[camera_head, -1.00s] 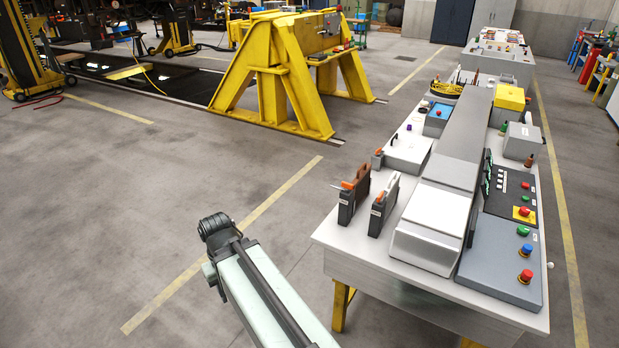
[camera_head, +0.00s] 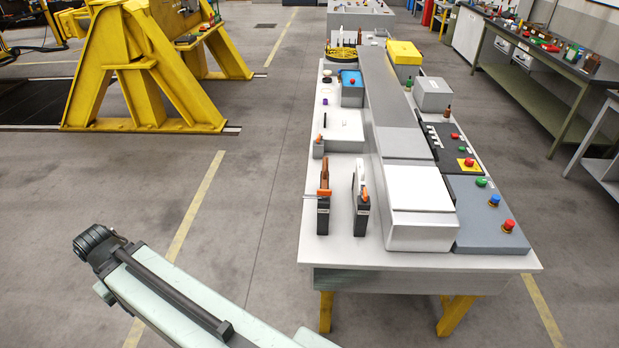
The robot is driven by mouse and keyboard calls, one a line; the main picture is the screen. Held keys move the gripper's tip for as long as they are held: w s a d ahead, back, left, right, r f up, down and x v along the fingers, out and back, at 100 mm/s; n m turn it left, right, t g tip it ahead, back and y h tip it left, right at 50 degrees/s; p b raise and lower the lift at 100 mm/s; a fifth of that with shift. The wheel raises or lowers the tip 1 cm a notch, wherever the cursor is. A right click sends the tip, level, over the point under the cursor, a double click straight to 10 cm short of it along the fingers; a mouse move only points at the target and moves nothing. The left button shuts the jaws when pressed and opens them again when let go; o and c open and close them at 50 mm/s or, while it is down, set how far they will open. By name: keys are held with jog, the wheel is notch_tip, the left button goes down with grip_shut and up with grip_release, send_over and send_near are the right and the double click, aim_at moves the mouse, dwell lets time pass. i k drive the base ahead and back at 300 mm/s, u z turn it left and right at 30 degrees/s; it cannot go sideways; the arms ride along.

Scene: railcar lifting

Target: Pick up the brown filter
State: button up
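A brown piece (camera_head: 324,172), which looks like the brown filter, stands upright in a black holder (camera_head: 323,217) with an orange part at its top. It is near the front left corner of the grey-white table (camera_head: 420,262). Beside it on the right, a white piece (camera_head: 359,175) stands in a similar black holder (camera_head: 361,216). My pale green arm link with a dark joint shows at the lower left, clear of the table. My gripper is not in view.
A long grey housing (camera_head: 400,140) runs along the table's middle. A grey control box (camera_head: 480,218) with coloured buttons is on its right. A yellow steel stand (camera_head: 150,80) is at the upper left. The floor left of the table is open.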

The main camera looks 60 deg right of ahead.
aim_at(325, 166)
jog(key=z, duration=0.2)
jog(key=i, duration=0.7)
jog(key=z, duration=0.6)
jog(key=k, duration=0.9)
jog(key=z, duration=0.15)
jog(key=i, duration=1.4)
jog(key=u, duration=0.05)
